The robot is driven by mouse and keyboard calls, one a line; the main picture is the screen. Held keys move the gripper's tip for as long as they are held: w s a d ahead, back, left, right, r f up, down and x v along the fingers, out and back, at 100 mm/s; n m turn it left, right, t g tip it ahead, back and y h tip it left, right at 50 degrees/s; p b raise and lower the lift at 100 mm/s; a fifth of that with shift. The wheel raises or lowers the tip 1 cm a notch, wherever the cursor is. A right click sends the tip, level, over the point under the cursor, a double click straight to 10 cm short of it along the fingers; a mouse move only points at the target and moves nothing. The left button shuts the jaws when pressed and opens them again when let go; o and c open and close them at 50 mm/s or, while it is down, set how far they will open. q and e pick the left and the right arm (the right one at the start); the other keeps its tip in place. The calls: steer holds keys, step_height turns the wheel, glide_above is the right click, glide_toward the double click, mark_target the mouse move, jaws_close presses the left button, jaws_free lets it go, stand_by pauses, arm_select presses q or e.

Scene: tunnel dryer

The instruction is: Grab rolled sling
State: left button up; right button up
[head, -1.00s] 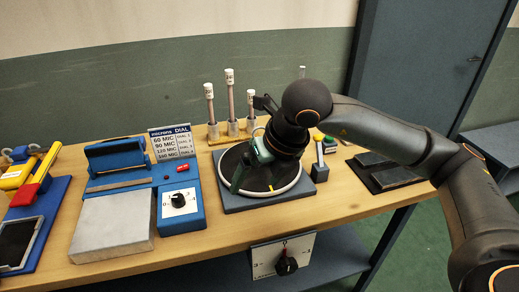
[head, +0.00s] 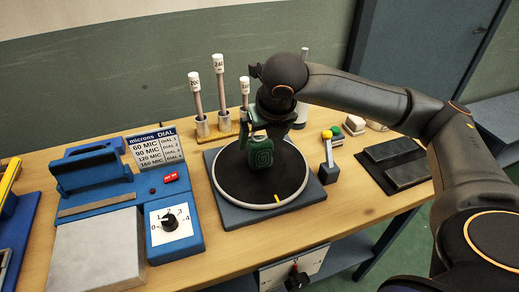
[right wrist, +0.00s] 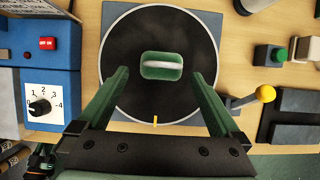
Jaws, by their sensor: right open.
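The rolled sling (head: 262,154) is a green roll with a spiral end face. It is over the middle of a round black disc with a pale rim (head: 226,188). In the right wrist view the sling (right wrist: 155,73) shows as a green rounded block with a white band across its top. My right gripper (head: 262,132) is directly above it, pointing down. In the right wrist view its two green fingers (right wrist: 163,78) are wide apart, one on each side of the sling, with clear gaps.
A blue dial box (head: 174,222) and a grey-topped blue unit (head: 98,252) stand left of the disc. White-capped rods (head: 220,92) stand behind it. A yellow-knobbed lever (head: 327,150) and dark flat blocks (head: 398,160) are to the right.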

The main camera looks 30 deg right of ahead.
mark_target(259, 148)
steer(key=x, duration=0.3)
steer(key=p+x, duration=0.1)
steer(key=x, duration=0.3)
steer(key=shift+w+d+f, duration=0.1)
steer(key=shift+w+d, duration=0.1)
steer(key=shift+w, duration=0.15)
steer(key=shift+c, duration=0.2)
steer(key=c, duration=1.5)
